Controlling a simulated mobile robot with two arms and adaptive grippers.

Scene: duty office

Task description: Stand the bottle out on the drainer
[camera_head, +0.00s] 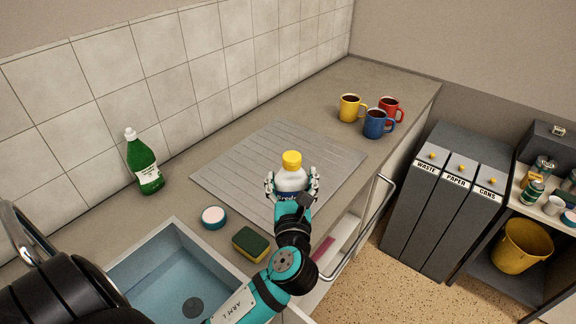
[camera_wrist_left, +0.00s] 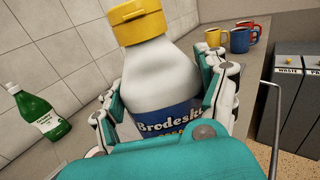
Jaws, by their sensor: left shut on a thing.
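A white bottle with a yellow cap and a blue label (camera_head: 291,178) is between the fingers of my left gripper (camera_head: 291,186). The gripper is shut on it, and the bottle is upright in the head view. In the left wrist view the bottle (camera_wrist_left: 160,80) fills the middle, its label partly reading "Brodesk". The grey ribbed drainer (camera_head: 230,167) lies on the counter behind and around the bottle in the picture. The bottle's base is hidden by the gripper, so I cannot tell whether it touches the drainer. My right gripper is not in view.
A green bottle (camera_head: 145,163) stands by the tiled wall. A round white-and-teal thing (camera_head: 213,217) and a sponge (camera_head: 251,244) lie near the sink (camera_head: 165,265). Yellow (camera_head: 350,107), blue (camera_head: 376,124) and red (camera_head: 392,108) mugs stand beyond the drainer. Much of the drainer is bare.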

